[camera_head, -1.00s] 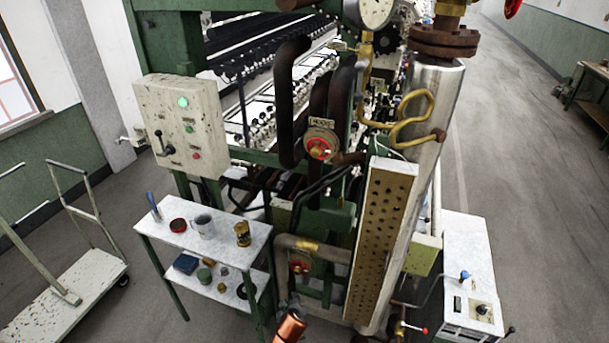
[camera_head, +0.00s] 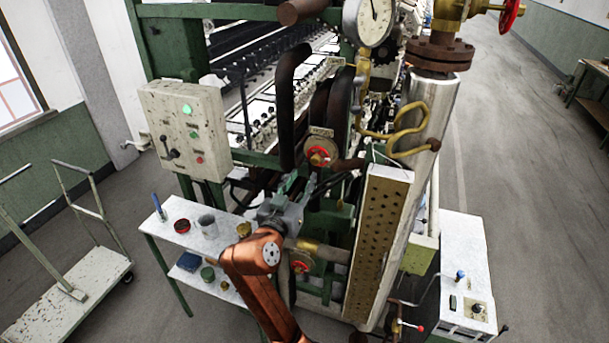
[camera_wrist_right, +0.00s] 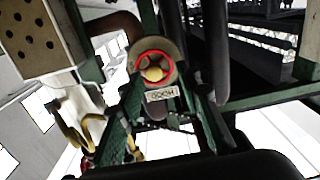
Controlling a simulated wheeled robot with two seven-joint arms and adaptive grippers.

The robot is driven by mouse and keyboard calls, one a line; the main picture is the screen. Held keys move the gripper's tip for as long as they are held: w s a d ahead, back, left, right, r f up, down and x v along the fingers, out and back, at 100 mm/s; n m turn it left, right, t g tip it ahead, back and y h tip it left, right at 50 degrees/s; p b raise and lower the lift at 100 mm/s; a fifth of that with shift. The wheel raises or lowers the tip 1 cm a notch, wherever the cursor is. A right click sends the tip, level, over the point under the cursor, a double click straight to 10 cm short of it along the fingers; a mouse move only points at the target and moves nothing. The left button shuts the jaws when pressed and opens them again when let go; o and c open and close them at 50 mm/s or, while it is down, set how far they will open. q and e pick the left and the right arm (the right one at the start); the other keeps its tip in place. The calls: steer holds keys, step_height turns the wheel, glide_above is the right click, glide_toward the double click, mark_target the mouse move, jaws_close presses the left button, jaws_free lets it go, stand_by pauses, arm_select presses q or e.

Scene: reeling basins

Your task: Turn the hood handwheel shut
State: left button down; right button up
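The hood handwheel (camera_head: 320,156) is a small red wheel with a yellowish centre, on a round brown body in the machine's pipework. It also shows in the right wrist view (camera_wrist_right: 154,68), with a tag (camera_wrist_right: 162,94) reading HOOD upside down beside it. My right gripper (camera_head: 297,181) is below and slightly left of the wheel in the head view. Its fingers (camera_wrist_right: 165,105) look spread, with nothing held between them, and point towards the wheel without visibly touching it. My left gripper is not in view.
A second red handwheel (camera_head: 301,266) sits lower, beside my right arm. Dark pipes (camera_head: 288,100) flank the hood wheel, and a perforated panel (camera_head: 378,240) stands to its right. A side table (camera_head: 175,247) with cups and a control box (camera_head: 187,130) are at left.

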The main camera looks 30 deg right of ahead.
mark_target(314, 162)
steer(key=shift+m+h, duration=0.3)
steer(key=shift+m, duration=0.1)
steer(key=shift+w+d+r+p, duration=0.25)
steer(key=shift+w+d, duration=0.3)
steer(key=shift+d, duration=0.4)
steer(key=shift+w+d+r+p, duration=0.1)
steer(key=shift+w+d+r, duration=0.1)
steer(key=shift+w+d, duration=0.6)
steer(key=shift+w+d+r+p, duration=0.25)
steer(key=shift+w+d, duration=0.1)
steer(key=shift+d, duration=0.75)
steer(key=shift+c, duration=0.7)
